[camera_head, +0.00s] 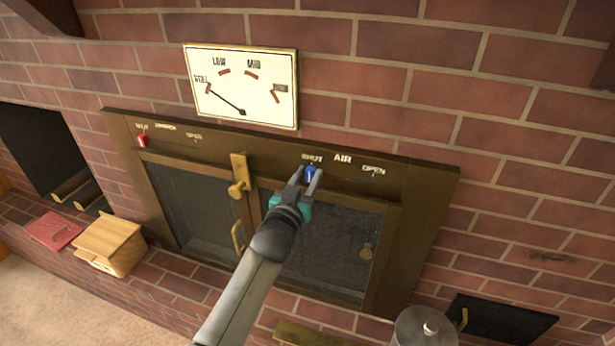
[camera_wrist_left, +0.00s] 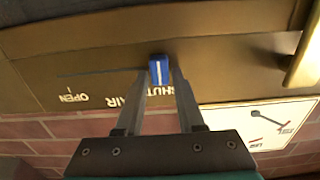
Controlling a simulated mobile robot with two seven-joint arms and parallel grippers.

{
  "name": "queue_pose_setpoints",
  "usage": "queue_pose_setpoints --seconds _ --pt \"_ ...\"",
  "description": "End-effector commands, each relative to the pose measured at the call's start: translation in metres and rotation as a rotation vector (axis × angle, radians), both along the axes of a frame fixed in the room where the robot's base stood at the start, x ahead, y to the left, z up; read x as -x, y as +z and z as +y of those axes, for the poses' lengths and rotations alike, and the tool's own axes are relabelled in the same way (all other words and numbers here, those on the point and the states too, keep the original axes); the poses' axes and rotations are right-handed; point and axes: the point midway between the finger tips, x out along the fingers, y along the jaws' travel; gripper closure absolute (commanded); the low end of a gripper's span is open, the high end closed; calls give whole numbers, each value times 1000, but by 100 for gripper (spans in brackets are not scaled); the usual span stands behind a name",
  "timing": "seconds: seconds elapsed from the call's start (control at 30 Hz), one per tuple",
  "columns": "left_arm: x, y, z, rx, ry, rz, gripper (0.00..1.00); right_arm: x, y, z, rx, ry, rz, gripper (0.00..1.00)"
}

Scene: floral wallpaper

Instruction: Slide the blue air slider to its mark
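The blue air slider (camera_head: 311,173) sits at the SHUT end of the AIR scale on the brass stove front (camera_head: 420,190). In the left wrist view the blue slider (camera_wrist_left: 159,70) stands between my fingertips. A thin slot runs from it toward the OPEN label (camera_wrist_left: 73,97), which has a small white tick beside it. My left gripper (camera_head: 308,178) reaches up from below with one finger on each side of the slider. The fingers are close to its sides; whether they press on it I cannot tell. My right gripper is not in view.
A red slider (camera_head: 142,140) sits at the other scale on the left. A brass latch (camera_head: 239,175) sticks out left of my gripper. A dial (camera_head: 240,85) above has its needle toward STILL. A wooden box (camera_head: 108,246) and a metal pot (camera_head: 425,328) stand lower down.

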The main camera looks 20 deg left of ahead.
Motion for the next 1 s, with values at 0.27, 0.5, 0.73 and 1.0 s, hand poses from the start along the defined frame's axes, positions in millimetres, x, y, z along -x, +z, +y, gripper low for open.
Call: queue_pose_setpoints --seconds 0.27,0.5,0.73,1.0 --pt "0 0 0 0 0 0 95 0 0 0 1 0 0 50" --pt "0 0 0 0 0 0 100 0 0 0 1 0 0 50" --pt "0 0 0 0 0 0 100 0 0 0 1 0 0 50" --pt "0 0 0 0 0 1 100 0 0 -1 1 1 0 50"
